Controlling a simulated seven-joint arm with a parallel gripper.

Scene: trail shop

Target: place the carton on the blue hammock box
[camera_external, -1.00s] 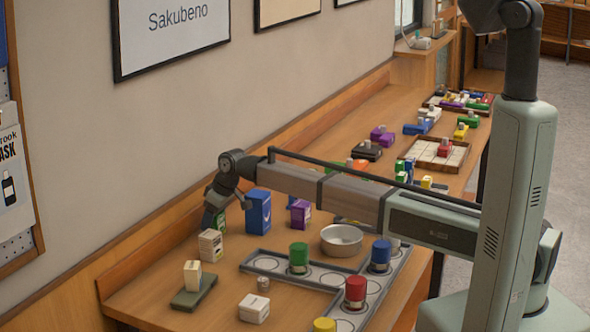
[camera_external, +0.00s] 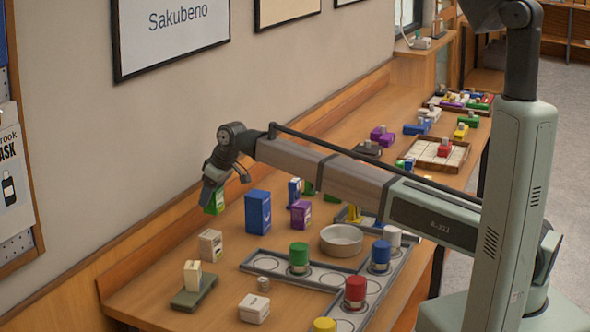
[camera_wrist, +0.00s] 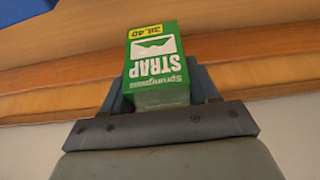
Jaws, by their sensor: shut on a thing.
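My gripper (camera_external: 212,192) is shut on a small green and white carton (camera_external: 214,204), held up near the wall, left of and behind the tall blue box. In the wrist view the carton (camera_wrist: 157,66) sits between the fingers, with "STRAP" reading upside down. The tall blue box (camera_external: 257,211) stands upright on the counter with its top bare; it is likely the hammock box, but its label is too small to read.
A purple box (camera_external: 300,214) and a smaller blue and white box (camera_external: 294,190) stand right of the tall box. A cream box (camera_external: 210,244) stands in front.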

